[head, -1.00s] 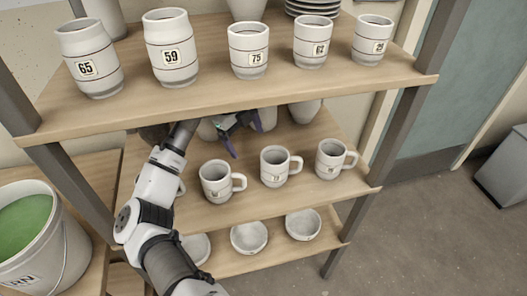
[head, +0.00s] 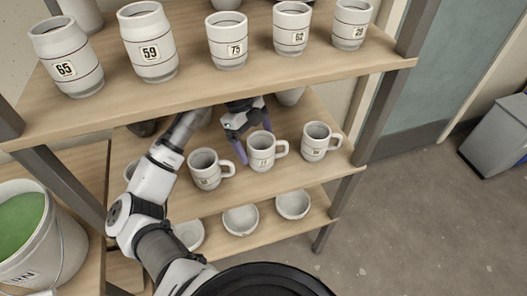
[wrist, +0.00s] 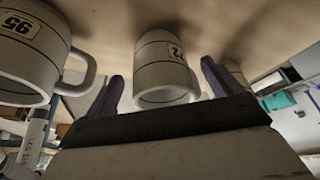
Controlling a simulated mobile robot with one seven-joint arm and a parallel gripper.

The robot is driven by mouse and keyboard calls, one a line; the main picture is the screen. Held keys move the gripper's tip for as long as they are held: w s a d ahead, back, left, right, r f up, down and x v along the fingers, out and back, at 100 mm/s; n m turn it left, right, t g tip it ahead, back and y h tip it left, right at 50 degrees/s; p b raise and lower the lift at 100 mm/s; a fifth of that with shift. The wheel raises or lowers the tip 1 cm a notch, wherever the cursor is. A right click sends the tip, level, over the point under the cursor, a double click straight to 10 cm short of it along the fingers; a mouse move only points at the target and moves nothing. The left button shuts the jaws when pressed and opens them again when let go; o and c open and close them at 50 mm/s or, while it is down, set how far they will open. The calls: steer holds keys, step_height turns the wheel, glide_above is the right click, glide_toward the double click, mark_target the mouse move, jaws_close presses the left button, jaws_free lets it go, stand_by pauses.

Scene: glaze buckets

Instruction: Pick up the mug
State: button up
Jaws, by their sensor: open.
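Three white mugs with dark bands and number labels stand on the middle shelf: a left mug (head: 205,172), a middle mug (head: 261,153) and a right mug (head: 315,143), handles to the right. My gripper (head: 254,143) is open and empty at the middle mug. One purple finger is on its left side, the other behind it. In the wrist view, which appears upside down, a white vessel (wrist: 165,62) lies between the open fingers (wrist: 161,72), apart from both. A mug with its handle visible (wrist: 32,50) is at left there. Contact in the head view is unclear.
The upper shelf (head: 215,88) overhangs my gripper and carries several numbered handleless cups (head: 148,45). Bowls (head: 240,219) stand on the shelf below. A bucket of green glaze (head: 38,235) is at left. Open floor (head: 400,220) lies to the right.

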mark_target(265, 152)
steer(key=shift+s+d+r, duration=0.1)
steer(key=shift+s+d, duration=0.45)
steer(key=shift+d, duration=0.3)
steer(key=shift+x, duration=1.25)
steer(key=shift+f, duration=0.35)
steer(key=c, duration=1.2)
steer(key=shift+c, duration=0.3)
steer(key=shift+r, duration=0.2)
